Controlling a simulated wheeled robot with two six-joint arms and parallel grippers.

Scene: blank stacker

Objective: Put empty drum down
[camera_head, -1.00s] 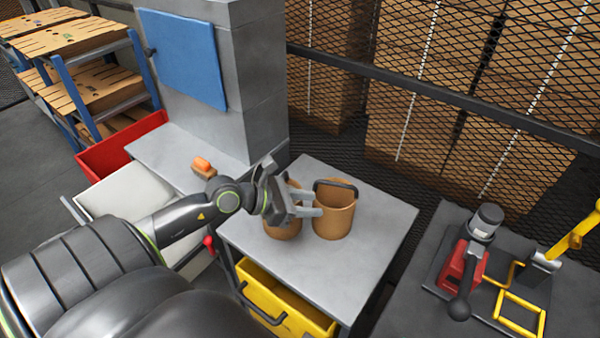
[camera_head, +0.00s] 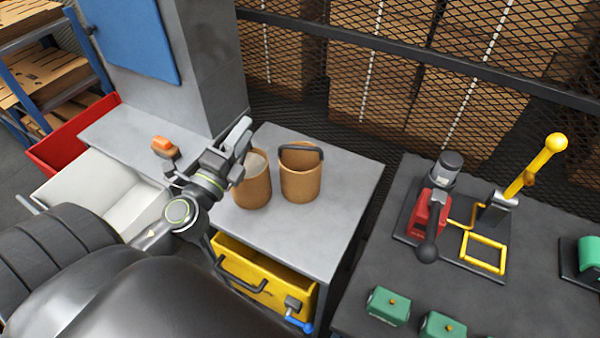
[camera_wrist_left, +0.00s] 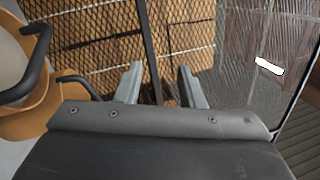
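Two tan drums stand upright side by side on the grey cabinet top. The right drum (camera_head: 300,178) has a black handle; the left drum (camera_head: 252,188) stands close beside it, partly behind my gripper. I cannot tell which drum is empty. My left gripper (camera_head: 240,138) is above and just left of the left drum, apart from both. In the left wrist view its two fingers (camera_wrist_left: 160,85) are spread with nothing between them. A tan drum with a black handle (camera_wrist_left: 40,98) shows at the left edge there. My right gripper is not in view.
A yellow drawer (camera_head: 255,280) sits under the cabinet top (camera_head: 335,195). A mesh fence (camera_head: 400,65) stands behind. A dark bench at right holds a red press (camera_head: 428,212) and a yellow lever (camera_head: 540,160). A grey column (camera_head: 210,60) and an orange-topped switch (camera_head: 163,147) are left.

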